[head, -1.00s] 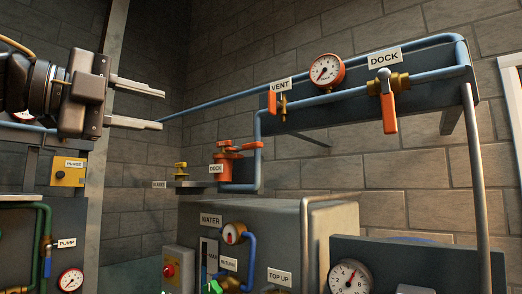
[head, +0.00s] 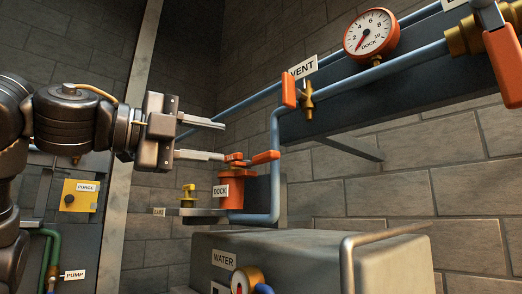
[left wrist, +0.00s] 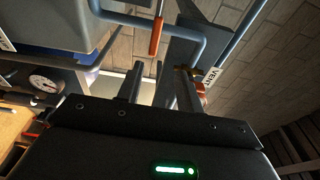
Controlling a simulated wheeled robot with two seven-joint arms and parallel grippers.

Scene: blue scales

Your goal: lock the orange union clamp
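The orange union clamp (head: 232,188) stands on the blue pipe behind a "DOCK" label in the head view. An orange lever (head: 265,157) sticks out from its top to the right. My left gripper (head: 222,141) is open and empty, its two fingers pointing right. In the picture its lower fingertip lies right by the clamp's top; I cannot tell whether they touch. The left wrist view shows the spread fingers (left wrist: 160,88) with nothing between them. I cannot make out the clamp there. My right gripper is not in view.
A "VENT" valve with an orange handle (head: 289,88) and a dial gauge (head: 371,32) are right of the clamp. A yellow-knobbed fitting (head: 188,195) is left of it. A grey "WATER" tank (head: 300,255) is below. In the wrist view an orange handle (left wrist: 155,37) hangs beyond the fingers.

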